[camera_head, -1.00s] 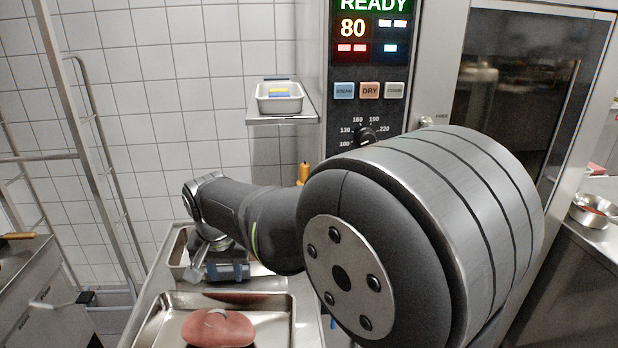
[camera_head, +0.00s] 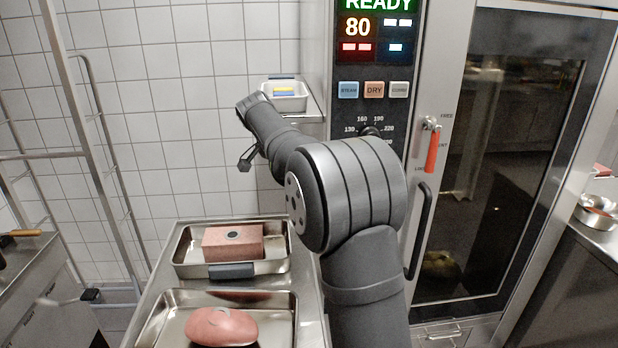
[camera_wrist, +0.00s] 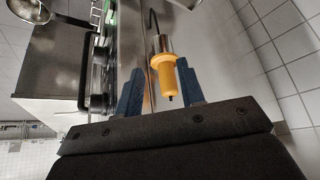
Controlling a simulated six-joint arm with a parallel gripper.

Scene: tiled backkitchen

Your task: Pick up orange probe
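The orange probe (camera_wrist: 166,75) shows in the wrist view, with a metal collar at its far end and a dark cable above it. Its handle points toward the wrist camera. My gripper (camera_wrist: 159,82) has two blue fingers, one on each side of the probe in the picture. A gap shows on the left side; the right finger looks very close, and I cannot tell whether it touches. The fingers look open. In the head view the probe is not visible, and my arm covers the area left of the oven.
The oven (camera_head: 372,60) has a red lever handle (camera_head: 431,150) and a dark glass door. A small shelf (camera_head: 310,108) bears a small pan (camera_head: 287,97). Below, one tray (camera_head: 190,268) holds a pink block (camera_head: 222,243); a nearer tray (camera_head: 160,318) holds a rounded pink piece (camera_head: 221,327).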

